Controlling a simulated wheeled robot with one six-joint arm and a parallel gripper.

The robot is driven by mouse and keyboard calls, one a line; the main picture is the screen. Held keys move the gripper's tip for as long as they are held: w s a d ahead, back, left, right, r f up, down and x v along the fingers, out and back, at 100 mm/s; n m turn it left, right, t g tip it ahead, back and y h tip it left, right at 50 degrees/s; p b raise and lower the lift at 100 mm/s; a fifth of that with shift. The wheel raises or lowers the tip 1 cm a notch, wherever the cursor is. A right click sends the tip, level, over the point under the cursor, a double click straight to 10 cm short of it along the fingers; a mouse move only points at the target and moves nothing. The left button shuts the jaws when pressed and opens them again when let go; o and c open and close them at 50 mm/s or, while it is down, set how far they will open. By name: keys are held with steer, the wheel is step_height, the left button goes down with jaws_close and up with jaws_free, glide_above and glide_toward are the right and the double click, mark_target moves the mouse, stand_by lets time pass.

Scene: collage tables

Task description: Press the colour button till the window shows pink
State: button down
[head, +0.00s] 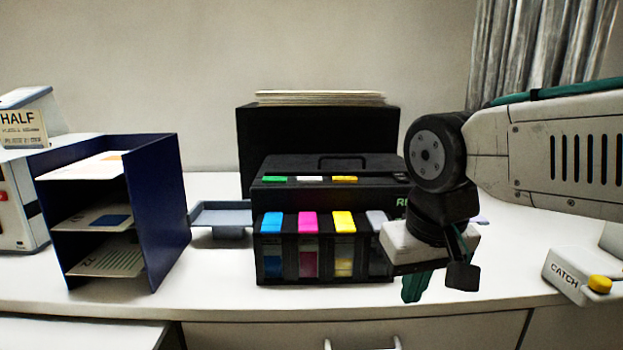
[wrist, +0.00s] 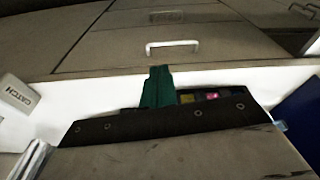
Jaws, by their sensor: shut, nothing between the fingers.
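The black printer (head: 325,180) stands on the white table with green, white and yellow tabs on its top. Its front holds tanks with blue, pink (head: 308,223), yellow and grey caps. I cannot tell which part is the colour button, and I make out no window showing a colour. My gripper (head: 412,288) has teal fingers, is shut and empty, and points down at the printer's front right, by the grey-capped tank. My arm hides the printer's right end. In the wrist view the teal fingers (wrist: 157,88) show beside the coloured caps (wrist: 212,96); contact cannot be told.
A blue rack (head: 160,210) with papers stands at the left, beside a white machine with a HALF sign (head: 22,128). A grey tray (head: 222,214) sits left of the printer. A white CATCH box (head: 568,278) with a yellow knob is at the right edge. Drawers are below.

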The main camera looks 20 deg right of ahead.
steer(key=w+r+m+t+h, duration=0.1)
steer(key=w+r+m+t, duration=0.1)
steer(key=w+r, duration=0.45)
steer(key=w+r+m+t, duration=0.1)
steer(key=w+r+m, duration=0.2)
steer(key=w, duration=0.6)
step_height(320, 180, up, 9)
steer(key=m+t, duration=0.4)
steer(key=m, duration=0.1)
glide_above(310, 180)
steer(key=shift+w+r, duration=0.1)
steer(key=shift+r, duration=0.1)
steer(key=shift+f, duration=0.15)
steer(key=shift+f, duration=4.3)
steer(key=shift+f, duration=0.1)
steer(key=shift+f, duration=0.3)
